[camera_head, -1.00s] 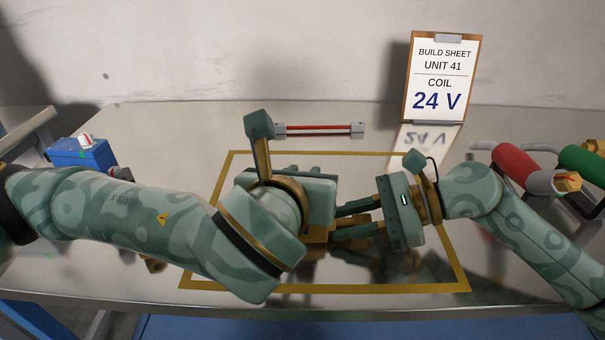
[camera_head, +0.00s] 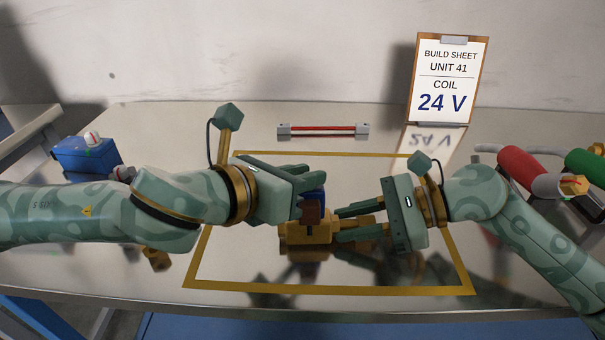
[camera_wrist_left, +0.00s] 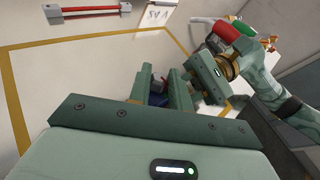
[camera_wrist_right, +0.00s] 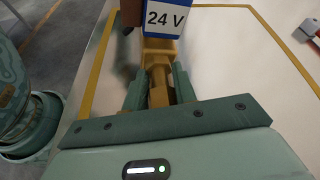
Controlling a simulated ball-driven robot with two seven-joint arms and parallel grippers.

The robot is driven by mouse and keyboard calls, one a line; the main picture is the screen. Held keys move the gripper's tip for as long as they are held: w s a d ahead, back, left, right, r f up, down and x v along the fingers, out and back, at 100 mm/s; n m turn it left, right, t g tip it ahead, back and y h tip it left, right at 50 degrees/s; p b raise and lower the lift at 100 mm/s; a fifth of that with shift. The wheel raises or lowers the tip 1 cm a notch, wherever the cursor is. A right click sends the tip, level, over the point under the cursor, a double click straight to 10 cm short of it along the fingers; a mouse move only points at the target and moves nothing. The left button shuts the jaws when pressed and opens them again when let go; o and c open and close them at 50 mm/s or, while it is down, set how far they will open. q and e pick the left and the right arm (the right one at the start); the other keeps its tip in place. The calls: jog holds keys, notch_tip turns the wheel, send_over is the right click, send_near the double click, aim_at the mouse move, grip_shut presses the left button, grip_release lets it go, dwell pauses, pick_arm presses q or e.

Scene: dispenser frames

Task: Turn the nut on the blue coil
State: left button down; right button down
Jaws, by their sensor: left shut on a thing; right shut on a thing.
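The blue coil (camera_head: 316,195) sits on a brass valve body (camera_head: 298,233) inside the yellow outline. A brown block (camera_head: 310,214) is on the coil's near side. The right wrist view shows the coil's "24 V" label (camera_wrist_right: 166,20). My right gripper (camera_head: 340,225) is shut on the brass body's right end (camera_wrist_right: 158,85).
A build sheet (camera_head: 447,80) reading "24 V" stands at the back. A red bar with grey ends (camera_head: 323,130) lies behind the outline. A blue box (camera_head: 86,157) is at left. Red (camera_head: 522,170) and green (camera_head: 585,165) cylinders lie at right. The outline's front area is clear.

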dwell(0.3)
pick_arm(q)
jog(key=c, duration=1.3)
grip_release()
jog(key=v, duration=0.7)
jog(key=shift+s+a, duration=0.15)
jog(key=shift+a, duration=0.05)
pick_arm(e)
jog(key=c, duration=1)
grip_release()
jog(key=shift+c, duration=0.2)
jog(key=shift+d, duration=0.1)
